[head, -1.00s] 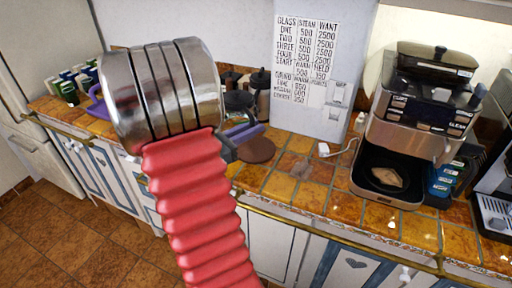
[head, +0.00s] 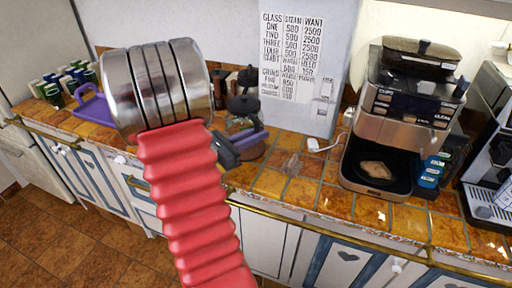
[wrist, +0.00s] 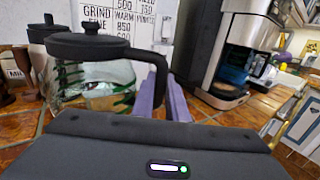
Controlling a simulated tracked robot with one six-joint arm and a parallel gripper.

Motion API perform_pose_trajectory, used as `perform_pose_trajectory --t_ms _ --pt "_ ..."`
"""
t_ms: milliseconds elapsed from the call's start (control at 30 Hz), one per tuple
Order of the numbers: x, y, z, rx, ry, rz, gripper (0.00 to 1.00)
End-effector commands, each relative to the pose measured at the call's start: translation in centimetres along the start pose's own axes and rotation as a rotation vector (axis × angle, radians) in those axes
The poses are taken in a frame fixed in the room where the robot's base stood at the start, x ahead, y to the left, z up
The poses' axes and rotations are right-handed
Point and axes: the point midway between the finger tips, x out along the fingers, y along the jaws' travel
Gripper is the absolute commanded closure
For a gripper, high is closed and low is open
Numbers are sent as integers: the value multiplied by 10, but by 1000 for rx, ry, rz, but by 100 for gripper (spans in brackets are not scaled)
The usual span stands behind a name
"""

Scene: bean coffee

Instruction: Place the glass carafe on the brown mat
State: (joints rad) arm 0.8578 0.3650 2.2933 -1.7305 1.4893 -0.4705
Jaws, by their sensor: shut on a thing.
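The glass carafe (head: 240,125) with a black lid stands upright beside the grey toaster-like end of my arm in the head view. In the wrist view the carafe (wrist: 92,85) is at upper left, with its black handle toward my fingers. My gripper (head: 252,143) has purple fingers; in the wrist view they are shut on the carafe handle (wrist: 158,70).
A coffee machine (head: 403,120) stands to the right, with a white cable on the tiles left of it. A white panel with printed text (head: 300,65) stands behind. Dark-lidded containers (head: 248,78) are behind the carafe. A purple tray (head: 92,105) lies left.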

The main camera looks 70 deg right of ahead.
Motion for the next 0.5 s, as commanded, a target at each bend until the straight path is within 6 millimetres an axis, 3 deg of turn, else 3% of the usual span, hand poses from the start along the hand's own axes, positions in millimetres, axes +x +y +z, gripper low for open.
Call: perform_pose_trajectory --t_ms 200,500 --pt "0 0 -17 1 -1 0 100" --pt "0 0 -18 2 -1 0 100"
